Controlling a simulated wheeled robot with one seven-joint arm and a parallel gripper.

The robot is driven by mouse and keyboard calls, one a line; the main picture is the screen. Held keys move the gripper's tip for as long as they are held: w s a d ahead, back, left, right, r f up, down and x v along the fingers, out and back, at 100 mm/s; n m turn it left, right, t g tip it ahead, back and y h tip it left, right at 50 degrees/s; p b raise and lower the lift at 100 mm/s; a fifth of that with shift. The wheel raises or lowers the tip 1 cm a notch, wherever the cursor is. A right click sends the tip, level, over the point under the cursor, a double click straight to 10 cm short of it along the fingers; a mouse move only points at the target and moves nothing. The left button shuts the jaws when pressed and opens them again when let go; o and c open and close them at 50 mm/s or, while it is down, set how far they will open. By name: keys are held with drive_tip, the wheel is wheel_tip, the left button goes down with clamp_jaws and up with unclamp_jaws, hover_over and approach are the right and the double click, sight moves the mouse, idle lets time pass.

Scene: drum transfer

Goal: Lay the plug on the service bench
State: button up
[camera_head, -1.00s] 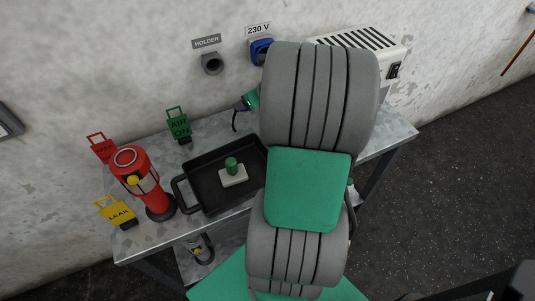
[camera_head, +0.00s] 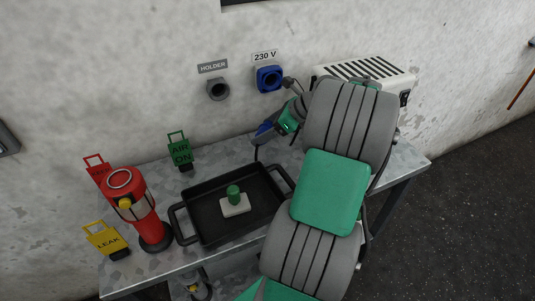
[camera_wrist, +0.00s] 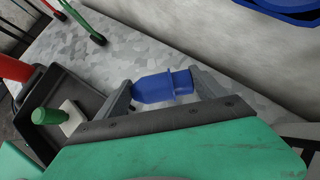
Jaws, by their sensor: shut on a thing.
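The blue plug (camera_wrist: 162,86) is held between the two fingers of my gripper (camera_wrist: 165,92) in the wrist view. In the head view the plug (camera_head: 265,131) shows at the end of my gripper (camera_head: 274,127), with a dark cable hanging from it. The plug is over the galvanised service bench (camera_head: 222,149), behind the black tray. In the wrist view the bare bench top (camera_wrist: 110,62) lies beyond and below the plug. I cannot tell whether the plug touches the bench. The blue 230 V socket (camera_head: 269,79) on the wall is empty.
A black tray (camera_head: 183,223) holds a pale block with a green knob (camera_head: 234,195). A red lamp-like cylinder (camera_head: 135,205), a yellow LEAK tag (camera_head: 104,240) and a green AIR ON tag (camera_head: 180,152) stand left. A grey holder (camera_head: 218,89) is on the wall. A vented white box (camera_head: 372,78) stands right.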

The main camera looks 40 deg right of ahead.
wheel_tip(320, 180, down, 5)
drive_tip(key=shift+f+b, duration=0.15)
drive_tip(key=shift+b, duration=0.5)
drive_tip(key=o, duration=1.6)
drive_tip(key=shift+o, duration=0.2)
drive_tip(key=p+v, duration=0.3)
drive_tip(key=v, duration=0.9)
drive_tip(key=shift+p, duration=0.3)
